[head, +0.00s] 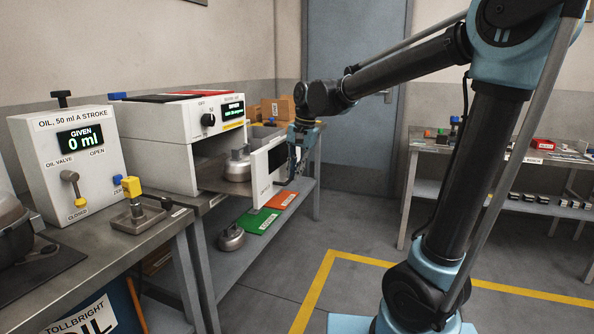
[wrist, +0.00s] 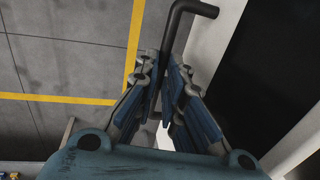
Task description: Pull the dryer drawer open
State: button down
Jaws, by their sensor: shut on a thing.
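The dryer (head: 170,135) is a white box with a black knob and a small green-lit display, on the bench at left centre in the head view. Its drawer (head: 262,172) stands out from the box, with a gap between its white front and the dryer body. A grey metal compressor (head: 237,166) sits in the gap behind the front. My gripper (head: 292,168) is at the outer side of the drawer front. In the wrist view, my gripper (wrist: 165,105) is shut on the dark bar handle (wrist: 182,20), which runs between its blue fingers. The handle is mostly hidden in the head view.
An oil dispenser (head: 70,150) reading 0 ml stands at the left. Green (head: 256,221) and orange (head: 280,199) sheets and another compressor (head: 231,237) lie on the lower shelf. A second bench (head: 480,155) stands at right. Open floor with a yellow line (head: 315,290) lies between.

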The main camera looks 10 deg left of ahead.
jog(key=shift+w, duration=0.1)
jog(key=c, duration=1.7)
grip_release()
jog(key=r, duration=0.4)
jog(key=d+r, duration=0.1)
jog(key=r, duration=0.2)
jog(key=d+r, duration=0.1)
jog(key=r, duration=0.3)
jog(key=shift+s+d+r, duration=0.2)
jog(key=shift+s+r, duration=0.05)
jog(key=shift+r, duration=0.1)
jog(key=shift+d, duration=0.1)
